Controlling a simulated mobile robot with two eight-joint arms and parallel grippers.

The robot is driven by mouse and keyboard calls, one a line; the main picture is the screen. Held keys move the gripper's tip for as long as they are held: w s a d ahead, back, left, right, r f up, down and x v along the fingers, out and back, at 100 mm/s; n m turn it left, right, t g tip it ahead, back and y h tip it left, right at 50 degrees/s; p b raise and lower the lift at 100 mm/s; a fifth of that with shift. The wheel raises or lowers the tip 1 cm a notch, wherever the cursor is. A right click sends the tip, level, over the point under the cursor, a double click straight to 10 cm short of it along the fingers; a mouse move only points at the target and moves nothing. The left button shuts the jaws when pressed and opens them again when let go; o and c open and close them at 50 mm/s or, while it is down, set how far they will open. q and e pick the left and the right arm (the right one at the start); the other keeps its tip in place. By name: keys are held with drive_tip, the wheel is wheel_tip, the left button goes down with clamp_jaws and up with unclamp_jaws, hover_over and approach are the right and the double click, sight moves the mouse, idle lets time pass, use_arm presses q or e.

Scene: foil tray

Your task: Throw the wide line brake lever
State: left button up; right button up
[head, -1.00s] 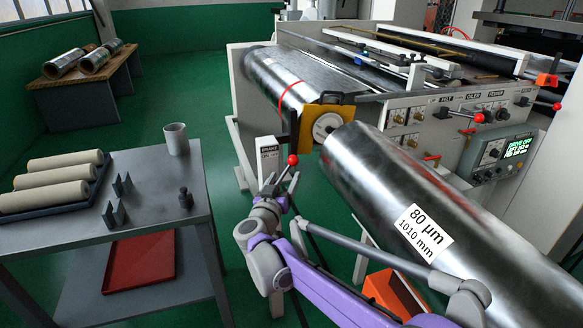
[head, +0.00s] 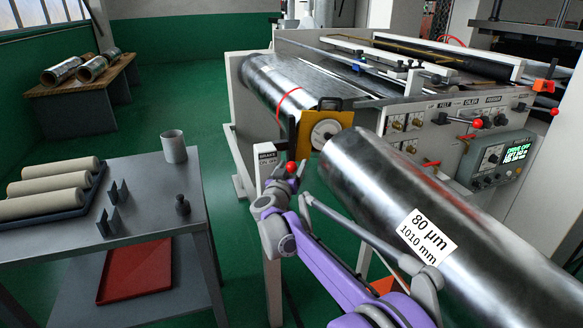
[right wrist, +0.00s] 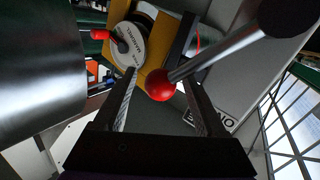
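The brake lever has a red ball knob (head: 291,167) and stands at a grey post with a BRAKE ON/OFF label (head: 267,156). My right gripper (head: 289,176) is at the knob; its fingers are small and partly hidden in the head view. In the right wrist view the red knob (right wrist: 160,85) shows between the two open fingers of my right gripper (right wrist: 161,92), with visible gaps on both sides. The lever's metal rod (right wrist: 215,51) runs from the knob to a dark round hub (right wrist: 288,14) at upper right. My left gripper is not in view.
A large foil roll labelled 80 µm (head: 428,235) lies close right of my right arm. A yellow bearing block (head: 325,126) and machine frame stand behind the lever. A grey cart (head: 150,208) stands at left. Other red-knobbed levers (head: 477,123) sit on the machine panel.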

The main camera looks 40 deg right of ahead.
clamp_jaws()
idle(1.3)
